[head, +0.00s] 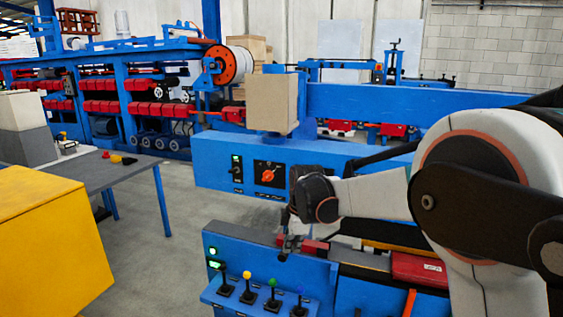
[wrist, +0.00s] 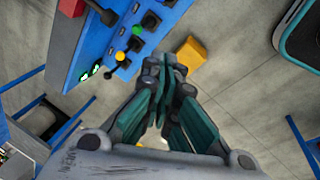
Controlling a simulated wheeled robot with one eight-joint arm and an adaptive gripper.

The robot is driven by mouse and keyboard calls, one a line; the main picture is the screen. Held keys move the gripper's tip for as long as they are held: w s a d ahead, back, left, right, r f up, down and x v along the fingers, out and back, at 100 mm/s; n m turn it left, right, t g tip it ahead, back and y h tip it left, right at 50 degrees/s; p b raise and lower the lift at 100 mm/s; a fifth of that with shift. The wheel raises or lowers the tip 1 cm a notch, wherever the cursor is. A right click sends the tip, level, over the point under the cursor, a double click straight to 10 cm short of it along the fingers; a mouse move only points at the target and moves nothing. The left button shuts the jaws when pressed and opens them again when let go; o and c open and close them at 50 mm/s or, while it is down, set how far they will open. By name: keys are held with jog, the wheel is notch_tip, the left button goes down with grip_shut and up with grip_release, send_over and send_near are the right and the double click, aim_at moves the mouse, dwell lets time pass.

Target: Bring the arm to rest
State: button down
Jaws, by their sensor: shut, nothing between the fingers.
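My gripper (head: 287,246) hangs at the end of my arm, above or in front of the blue machine panel (head: 262,262) in the head view. Its fingers are small and dark there, and I cannot tell whether they touch the red block (head: 314,247) beside them. In the wrist view my gripper (wrist: 165,68) points away from the camera. Its teal-sided fingers come together at the tips with nothing between them. My arm reaches in from the right of the head view and is bent.
The panel's edge carries several levers with coloured knobs (head: 270,283), also in the wrist view (wrist: 122,56). A yellow cabinet (head: 50,250) stands at left, a grey table (head: 110,172) behind it. A blue machine with a red rotary switch (head: 268,175) lies beyond. Open floor (head: 165,260) separates them.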

jog(key=s+d+r+m+t, duration=0.1)
jog(key=s+d+r+m, duration=0.5)
jog(key=s, duration=0.3)
jog(key=s+d+m+t, duration=0.1)
jog(key=s+d+m, duration=0.2)
jog(key=s, duration=0.5)
jog(key=s+d+m+t+h, duration=0.1)
jog(key=s+d+m, duration=0.3)
jog(key=s, duration=0.4)
jog(key=s+d+m+t, duration=0.1)
jog(key=s+d+m, duration=0.3)
jog(key=s, duration=0.5)
jog(key=shift+r+m, duration=0.2)
jog(key=shift+m, duration=0.7)
